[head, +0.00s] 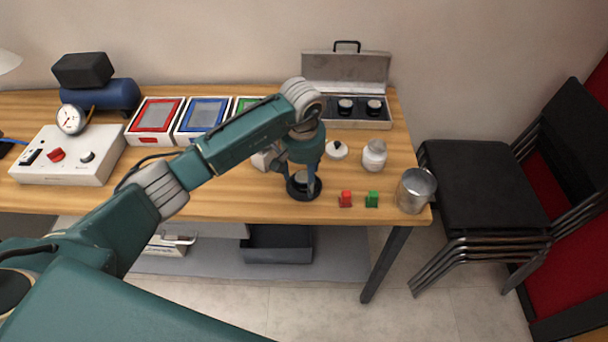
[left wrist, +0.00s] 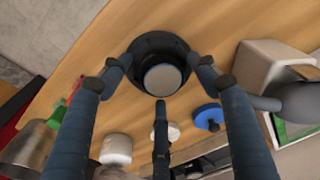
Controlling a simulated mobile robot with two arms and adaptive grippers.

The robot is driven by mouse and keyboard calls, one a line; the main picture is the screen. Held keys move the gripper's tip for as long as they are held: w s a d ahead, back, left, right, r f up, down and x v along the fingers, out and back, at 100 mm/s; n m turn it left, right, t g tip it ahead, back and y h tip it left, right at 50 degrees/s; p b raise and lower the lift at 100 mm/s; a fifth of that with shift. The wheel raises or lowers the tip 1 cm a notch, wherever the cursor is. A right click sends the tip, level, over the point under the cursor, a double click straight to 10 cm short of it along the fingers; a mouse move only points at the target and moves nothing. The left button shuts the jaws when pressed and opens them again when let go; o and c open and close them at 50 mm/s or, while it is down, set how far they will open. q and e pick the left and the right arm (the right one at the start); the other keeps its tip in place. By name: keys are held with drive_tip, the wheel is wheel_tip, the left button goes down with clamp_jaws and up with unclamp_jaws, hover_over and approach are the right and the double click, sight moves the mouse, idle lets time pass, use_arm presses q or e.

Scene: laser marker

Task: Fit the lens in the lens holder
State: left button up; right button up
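The black round lens holder (head: 304,194) stands near the front edge of the table; the left wrist view shows it as a black ring (left wrist: 158,47). A pale, dark-rimmed disc that looks like the lens (left wrist: 162,80) lies within the ring's outline, towards its lower side in that view. Whether it is fully seated I cannot tell. My left gripper (head: 303,190) is over the holder, pointing down. In the left wrist view its three fingers (left wrist: 160,78) are spread around the disc, with visible gaps to it. My right gripper is not in view.
An open case (head: 345,70) with two more lenses (head: 345,106) stands at the back. A white jar (head: 374,155), a round lid (head: 336,150), red (head: 345,199) and green (head: 372,199) pieces and a metal cup (head: 416,190) stand to the right. A white control box (head: 75,160) is far left.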

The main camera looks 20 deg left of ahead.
sight(304, 182)
use_arm(q)
drive_tip(key=shift+r+p, duration=0.25)
drive_tip(key=shift+p, duration=0.05)
wheel_tip(304, 182, up, 12)
drive_tip(key=s+b, duration=0.1)
drive_tip(key=b, duration=0.3)
drive_tip(key=shift+s+d+f, duration=0.15)
drive_tip(key=shift+s, duration=0.1)
drive_tip(key=shift+d, duration=0.1)
